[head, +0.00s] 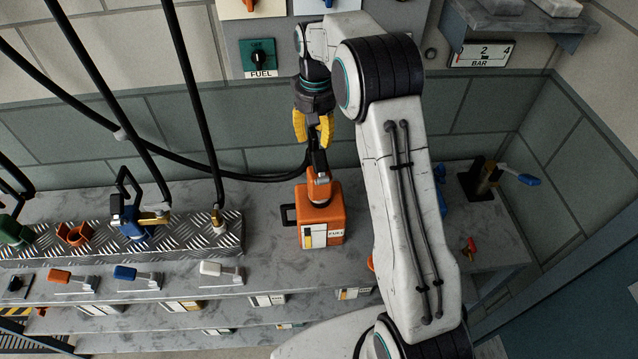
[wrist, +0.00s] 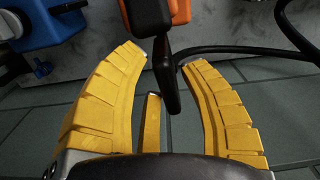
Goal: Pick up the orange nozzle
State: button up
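The orange nozzle (head: 319,186) stands upright in the top of the orange fuel tank (head: 335,215), its black grip (head: 319,160) pointing up and its black hose running off to the left. My gripper (head: 313,138) is directly above it with yellow fingers apart. In the wrist view, my gripper (wrist: 166,58) is open, and the nozzle's black grip (wrist: 170,85) reaches between the fingertips. The fingers are not closed on it; light contact cannot be ruled out. Orange parts (wrist: 180,12) show at the top edge, and the nozzle's lower end is hidden.
A blue nozzle (head: 133,230), a green nozzle (head: 14,231) and an empty orange holder (head: 73,234) are on the metal rack to the left. Black hoses hang at the left. A blue-handled fitting (head: 487,180) stands on the right shelf. The wall is close behind.

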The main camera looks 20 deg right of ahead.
grip_shut()
jog(key=shift+r, duration=0.1)
dwell(0.3)
jog(key=shift+r+b, duration=0.4)
jog(key=shift+r, duration=1.55)
jog(key=s+d+r+b, duration=0.2)
jog(key=s+d+r, duration=0.4)
jog(key=d, duration=0.4)
jog(key=shift+r, duration=0.55)
jog(key=shift+s, duration=0.1)
